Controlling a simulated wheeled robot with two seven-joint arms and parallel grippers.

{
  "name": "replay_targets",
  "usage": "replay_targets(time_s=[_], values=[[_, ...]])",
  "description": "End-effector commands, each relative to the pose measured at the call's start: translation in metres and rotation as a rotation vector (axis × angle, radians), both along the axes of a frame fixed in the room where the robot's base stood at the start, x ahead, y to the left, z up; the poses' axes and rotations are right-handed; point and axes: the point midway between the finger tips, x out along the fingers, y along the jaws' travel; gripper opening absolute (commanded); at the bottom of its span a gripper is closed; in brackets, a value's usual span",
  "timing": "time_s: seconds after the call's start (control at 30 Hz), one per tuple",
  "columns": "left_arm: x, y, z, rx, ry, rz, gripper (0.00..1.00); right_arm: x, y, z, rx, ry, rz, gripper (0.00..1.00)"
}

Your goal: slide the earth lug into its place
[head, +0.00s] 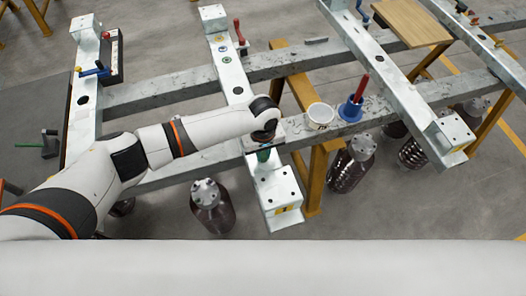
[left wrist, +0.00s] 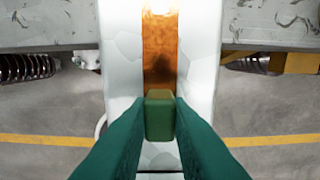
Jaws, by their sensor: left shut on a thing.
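My left gripper (left wrist: 150,115) is shut on a small green block (left wrist: 159,117), which I take to be the earth lug. In the left wrist view the teal fingers close on the block from both sides. The block is at the near end of a copper-coloured strip (left wrist: 160,45) on a pale galvanised beam (left wrist: 205,70); I cannot tell whether it touches the strip. In the head view the gripper (head: 264,154) is over the middle beam (head: 278,187), near its front end, and the wrist hides most of the lug. My right gripper is not in view.
A white cup (head: 320,114) and a blue holder (head: 350,111) with a red-handled tool (head: 361,88) stand right of the gripper on the cross rail. Dark ribbed insulators (head: 212,207) hang below. A red lever (head: 239,32) stands farther back on the middle beam.

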Motion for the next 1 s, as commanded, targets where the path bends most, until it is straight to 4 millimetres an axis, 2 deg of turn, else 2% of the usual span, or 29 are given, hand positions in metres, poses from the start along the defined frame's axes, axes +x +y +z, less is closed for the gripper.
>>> replay_targets(time_s=[0.53, 1.0], values=[[0.0, 0.0, 0.0, 0.0, 0.0, 0.0, 0.0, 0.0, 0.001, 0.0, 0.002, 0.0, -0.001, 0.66], [0.018, 0.006, -0.001, 0.001, -0.001, 0.001, 0.0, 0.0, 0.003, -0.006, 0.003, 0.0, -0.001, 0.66]])
